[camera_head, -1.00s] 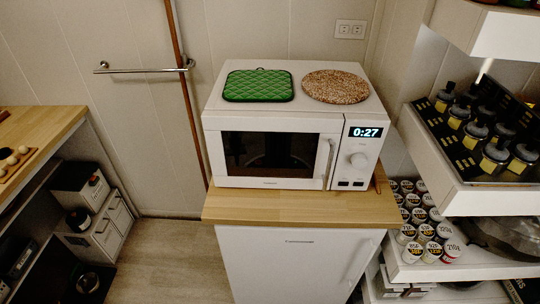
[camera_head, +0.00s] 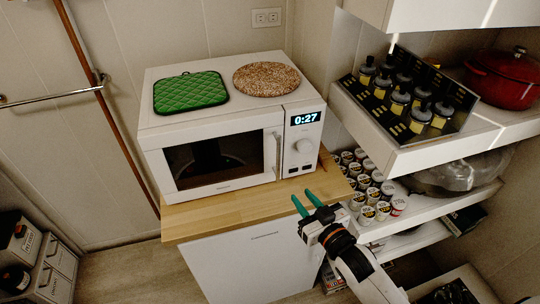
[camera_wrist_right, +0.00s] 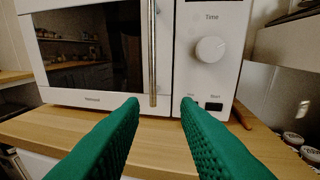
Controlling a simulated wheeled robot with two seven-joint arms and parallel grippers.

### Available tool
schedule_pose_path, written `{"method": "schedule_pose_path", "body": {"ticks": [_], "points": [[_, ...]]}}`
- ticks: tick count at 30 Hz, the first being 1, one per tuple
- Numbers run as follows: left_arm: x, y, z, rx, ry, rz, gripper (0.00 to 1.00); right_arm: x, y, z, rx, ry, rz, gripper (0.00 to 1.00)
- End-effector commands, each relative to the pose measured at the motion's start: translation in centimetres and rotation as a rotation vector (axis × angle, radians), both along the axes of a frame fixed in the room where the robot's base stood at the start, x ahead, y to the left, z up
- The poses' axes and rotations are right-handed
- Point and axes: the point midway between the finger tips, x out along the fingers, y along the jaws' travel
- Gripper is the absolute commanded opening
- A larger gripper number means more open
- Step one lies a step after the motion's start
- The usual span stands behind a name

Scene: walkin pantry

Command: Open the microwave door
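The white microwave (camera_head: 225,116) stands on a wood-topped cabinet, and its dark-windowed door (camera_head: 212,158) is shut. The vertical door handle (camera_head: 274,152) is at the door's right edge; in the right wrist view the handle (camera_wrist_right: 152,55) rises ahead, just left of centre. My right gripper (camera_head: 307,203) has green fingers and is in front of the counter, below and right of the handle. In the right wrist view the gripper (camera_wrist_right: 160,104) is open and empty, with the handle's lower end seen between the fingertips but beyond them. My left gripper is not in view.
A green potholder (camera_head: 190,92) and a round speckled mat (camera_head: 266,79) lie on the microwave. Shelves at right hold a tray of bottles (camera_head: 410,100), cans (camera_head: 368,190) and a red pot (camera_head: 503,80). The wooden counter (camera_head: 205,217) before the microwave is clear.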

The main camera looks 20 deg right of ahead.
Motion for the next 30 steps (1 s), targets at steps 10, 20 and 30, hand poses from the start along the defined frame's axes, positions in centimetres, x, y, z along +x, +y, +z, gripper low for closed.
{"method": "schedule_pose_path", "body": {"ticks": [10, 20, 30], "points": [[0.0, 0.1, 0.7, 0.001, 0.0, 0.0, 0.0, 1.4, 1.0, 4.7, 0.023, -0.085, 0.021, 0.29], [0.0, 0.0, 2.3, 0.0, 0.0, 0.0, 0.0, 7.8, 2.5, 4.8, 0.022, -0.085, 0.021, 0.29], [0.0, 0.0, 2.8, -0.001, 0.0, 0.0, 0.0, 11.2, 3.4, 4.4, 0.021, -0.082, 0.022, 0.29]]}}
